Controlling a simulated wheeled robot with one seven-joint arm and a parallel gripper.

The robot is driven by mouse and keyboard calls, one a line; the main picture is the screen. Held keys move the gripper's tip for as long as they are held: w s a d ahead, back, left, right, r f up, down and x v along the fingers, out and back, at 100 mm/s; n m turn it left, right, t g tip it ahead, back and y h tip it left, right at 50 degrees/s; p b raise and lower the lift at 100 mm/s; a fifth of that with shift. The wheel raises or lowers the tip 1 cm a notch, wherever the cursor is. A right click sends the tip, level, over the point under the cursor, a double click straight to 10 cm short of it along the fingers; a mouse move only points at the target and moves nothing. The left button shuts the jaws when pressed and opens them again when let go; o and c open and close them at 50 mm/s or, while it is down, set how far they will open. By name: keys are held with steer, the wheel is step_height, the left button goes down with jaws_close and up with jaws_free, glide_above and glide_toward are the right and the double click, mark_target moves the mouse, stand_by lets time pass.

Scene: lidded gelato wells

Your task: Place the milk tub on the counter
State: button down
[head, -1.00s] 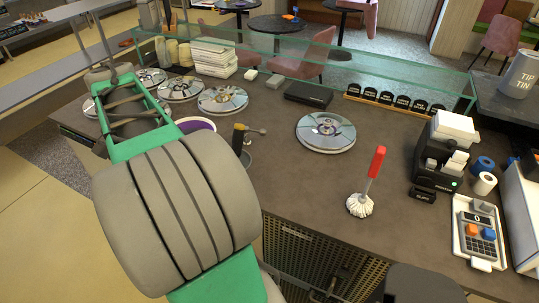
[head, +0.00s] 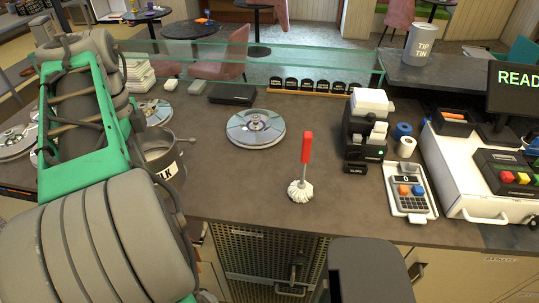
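The milk tub (head: 163,158) is a dark grey round tub with a white label whose visible letters end in "LK". It shows at left in the head view, partly hidden behind my arm. I cannot tell whether its base rests on the counter or is raised. The counter (head: 240,185) is dark grey-brown, with a clear stretch to the right of the tub. My gripper is not visible. My arm's links fill the left side, so I cannot see whether anything is held.
A lidded well (head: 256,126) lies right of the tub. A black printer (head: 366,135), a card terminal (head: 408,188) and a till (head: 470,170) occupy the right. A glass screen (head: 300,70) runs along the back.

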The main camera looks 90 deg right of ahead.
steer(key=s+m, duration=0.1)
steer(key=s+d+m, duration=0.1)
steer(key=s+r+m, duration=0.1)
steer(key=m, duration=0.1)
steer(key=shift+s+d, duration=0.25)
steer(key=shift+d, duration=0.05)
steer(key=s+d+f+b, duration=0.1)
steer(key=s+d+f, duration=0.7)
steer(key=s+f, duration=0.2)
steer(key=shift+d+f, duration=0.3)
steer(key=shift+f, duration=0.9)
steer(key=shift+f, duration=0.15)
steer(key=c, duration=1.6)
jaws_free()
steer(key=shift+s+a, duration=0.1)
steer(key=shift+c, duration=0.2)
